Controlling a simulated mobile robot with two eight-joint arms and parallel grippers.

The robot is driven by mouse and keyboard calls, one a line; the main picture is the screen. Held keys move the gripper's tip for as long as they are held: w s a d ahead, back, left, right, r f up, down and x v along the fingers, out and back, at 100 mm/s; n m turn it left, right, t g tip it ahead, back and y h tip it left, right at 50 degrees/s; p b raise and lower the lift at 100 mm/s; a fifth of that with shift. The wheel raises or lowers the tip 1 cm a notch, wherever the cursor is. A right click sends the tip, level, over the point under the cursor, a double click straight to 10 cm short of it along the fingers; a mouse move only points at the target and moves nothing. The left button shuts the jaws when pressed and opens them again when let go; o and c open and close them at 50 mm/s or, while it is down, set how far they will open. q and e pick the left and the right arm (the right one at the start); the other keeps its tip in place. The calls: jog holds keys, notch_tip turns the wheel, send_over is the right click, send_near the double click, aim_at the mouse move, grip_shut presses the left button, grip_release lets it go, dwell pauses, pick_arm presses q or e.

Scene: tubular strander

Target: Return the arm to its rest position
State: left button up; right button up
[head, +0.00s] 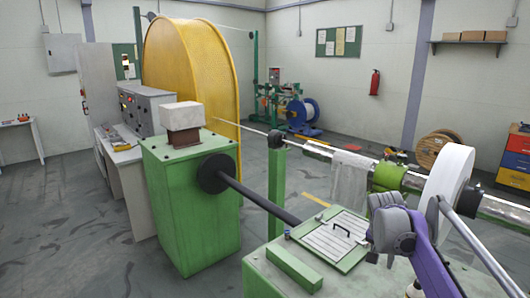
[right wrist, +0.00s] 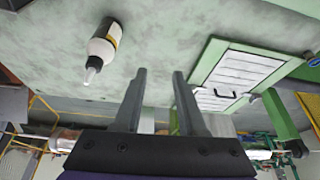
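My right arm (head: 425,250), purple with grey joints, reaches in from the lower right in the head view, over the green machine bed. Its gripper's fingers are hard to make out there. In the right wrist view my right gripper (right wrist: 159,74) has its two grey fingers apart, with nothing between them. A white bottle (right wrist: 104,43) with a pointed nozzle is on the pale green surface to the left of the fingers, apart from them. My left arm and gripper are not in view.
A framed panel with a black handle (head: 329,240) lies on the green machine bed (head: 262,275) near my arm; a green block (head: 294,268) is beside it. A white disc (head: 447,180) and a metal tube (head: 500,209) are close behind the arm. A green housing (head: 190,210) stands left.

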jog(key=s+a+f+n+y, duration=0.1)
jog(key=s+a+f+n, duration=0.2)
jog(key=s, duration=0.7)
jog(key=s+a+f+n+t+y, duration=0.1)
jog(key=s+a+f+n, duration=0.2)
jog(key=s+a+f, duration=0.3)
jog(key=s+a+f+n+t+y, duration=0.1)
jog(key=s+a+f+n, duration=0.2)
jog(key=s, duration=1.1)
notch_tip(320, 180, down, 3)
jog(key=a, duration=0.3)
jog(key=shift+r, duration=0.2)
